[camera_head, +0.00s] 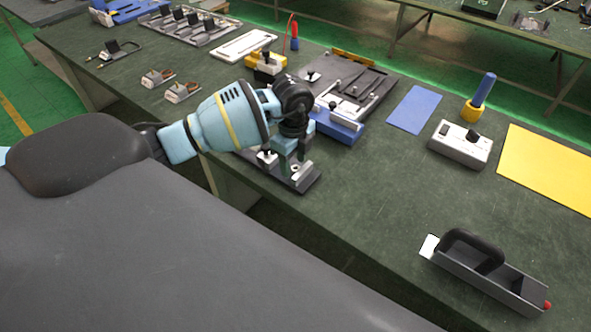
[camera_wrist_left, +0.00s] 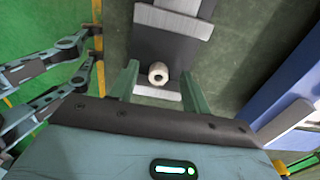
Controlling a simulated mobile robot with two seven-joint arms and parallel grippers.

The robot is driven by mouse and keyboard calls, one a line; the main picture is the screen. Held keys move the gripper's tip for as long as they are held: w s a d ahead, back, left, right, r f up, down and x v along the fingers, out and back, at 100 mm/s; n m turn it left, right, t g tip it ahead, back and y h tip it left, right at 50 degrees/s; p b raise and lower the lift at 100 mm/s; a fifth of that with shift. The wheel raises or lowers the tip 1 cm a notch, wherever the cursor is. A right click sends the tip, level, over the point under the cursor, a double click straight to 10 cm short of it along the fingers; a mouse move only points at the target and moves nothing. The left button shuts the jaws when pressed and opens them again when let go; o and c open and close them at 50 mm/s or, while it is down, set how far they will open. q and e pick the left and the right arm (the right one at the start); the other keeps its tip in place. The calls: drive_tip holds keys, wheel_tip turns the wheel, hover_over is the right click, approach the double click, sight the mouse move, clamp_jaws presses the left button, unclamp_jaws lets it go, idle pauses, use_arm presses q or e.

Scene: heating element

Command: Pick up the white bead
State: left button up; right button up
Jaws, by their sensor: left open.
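The white bead (camera_wrist_left: 158,72) shows in the left wrist view as a small pale cylinder with a dark hole. It appears over the end of a dark fixture (camera_wrist_left: 165,48) with light plates on it. My left gripper (camera_wrist_left: 160,74) is open, with one green finger on each side of the bead and a visible gap to both. In the head view my left gripper (camera_head: 291,158) points down over the dark fixture (camera_head: 302,183) near the table's front edge. The bead is hard to make out there. I cannot tell how high the fingertips are. My right gripper is not in view.
A blue block (camera_head: 337,127) and a dark fixture board (camera_head: 352,88) stand close behind the gripper. A white switch box (camera_head: 460,147), blue mat (camera_head: 414,109), yellow mat (camera_head: 548,167) and grey handled tray (camera_head: 490,280) lie to the right. The green table between is clear.

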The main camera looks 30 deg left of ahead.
use_arm(q)
drive_tip(key=shift+f, duration=0.55)
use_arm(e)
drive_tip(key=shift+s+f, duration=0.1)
use_arm(q)
clamp_jaws()
drive_tip(key=shift+r, duration=0.1)
drive_tip(key=shift+r, duration=0.5)
drive_tip(key=shift+s+d+r, duration=0.1)
drive_tip(key=shift+s+r, duration=0.15)
drive_tip(key=shift+r, duration=0.4)
drive_tip(key=shift+s+d+r, duration=0.1)
drive_tip(key=shift+s+r, duration=0.1)
drive_tip(key=shift+r, duration=0.4)
drive_tip(key=s+d+r+p, duration=0.1)
drive_tip(key=s+d, duration=0.3)
drive_tip(key=s, duration=1)
drive_tip(key=shift+s+r, duration=0.2)
drive_tip(key=shift+s, duration=0.05)
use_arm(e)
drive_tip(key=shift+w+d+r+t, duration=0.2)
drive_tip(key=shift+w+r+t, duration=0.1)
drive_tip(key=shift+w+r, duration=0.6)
